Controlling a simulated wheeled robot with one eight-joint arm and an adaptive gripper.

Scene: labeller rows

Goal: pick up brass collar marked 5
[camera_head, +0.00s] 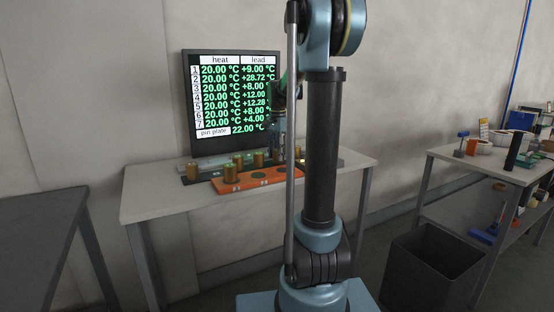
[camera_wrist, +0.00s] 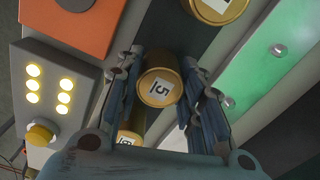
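The brass collar marked 5 (camera_wrist: 158,86) stands upright in the middle of the wrist view, its white label facing the camera. My gripper (camera_wrist: 162,62) is around it, one blue finger on each side. The fingers look spread, with the collar between them; whether they touch it is hard to tell. In the head view my gripper (camera_head: 281,148) is over the back of the table, largely hidden by my own arm, and the collar cannot be made out there.
A second brass collar (camera_wrist: 128,138) sits close by the left finger; another (camera_wrist: 222,12) is cut off at the top. An orange plate (camera_head: 262,179) lies along the table's front (camera_head: 150,205). A lit button box (camera_wrist: 52,95) and a green strip (camera_wrist: 270,55) flank the row. A screen (camera_head: 228,95) stands behind.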

